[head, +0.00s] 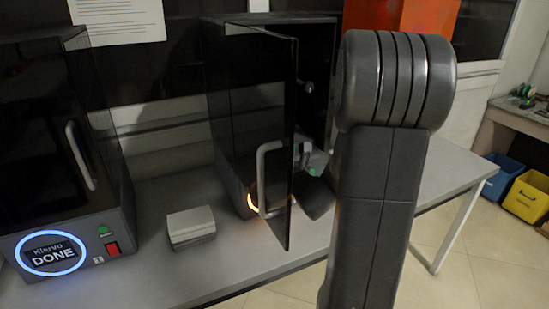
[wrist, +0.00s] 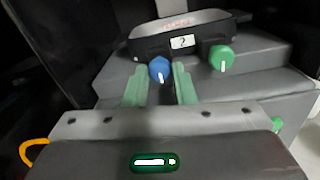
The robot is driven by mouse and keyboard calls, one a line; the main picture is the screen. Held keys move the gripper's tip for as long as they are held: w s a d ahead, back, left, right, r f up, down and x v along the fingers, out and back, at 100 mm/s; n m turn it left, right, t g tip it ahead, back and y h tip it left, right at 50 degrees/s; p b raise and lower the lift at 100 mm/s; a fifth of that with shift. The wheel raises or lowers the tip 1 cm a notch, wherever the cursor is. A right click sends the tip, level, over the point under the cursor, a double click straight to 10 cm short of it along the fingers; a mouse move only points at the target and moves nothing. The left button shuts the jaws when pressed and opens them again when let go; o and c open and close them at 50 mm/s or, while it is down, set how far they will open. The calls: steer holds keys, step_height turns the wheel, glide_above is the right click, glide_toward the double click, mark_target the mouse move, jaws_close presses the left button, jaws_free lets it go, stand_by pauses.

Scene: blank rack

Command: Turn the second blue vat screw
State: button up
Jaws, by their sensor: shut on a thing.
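The blue vat screw (wrist: 160,69) is a round knob with a white mark, at the front left of a dark vat (wrist: 195,38) in the wrist view. My gripper (wrist: 160,76) has its two green fingers on either side of this knob and is shut on it. A green screw (wrist: 222,57) with an upright white mark sits to the right on the same vat, apart from the fingers. In the head view my own arm hides most of the gripper and the vat.
The dark machine's door (head: 270,120) stands open, with a pale handle (head: 262,180), left of my arm. A closed machine (head: 55,150) with a lit ring reading DONE stands at left. A small grey box (head: 191,226) lies on the table (head: 150,275) between them.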

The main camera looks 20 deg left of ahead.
jaws_close()
steer(key=o, duration=0.9)
jaws_free()
steer(key=shift+o, duration=0.2)
steer(key=v, duration=1.4)
steer(key=shift+w+a, duration=0.1)
steer(key=shift+a, duration=0.1)
steer(key=x, duration=1.3)
steer(key=shift+w+a, duration=0.3)
steer(key=shift+s+d, duration=0.1)
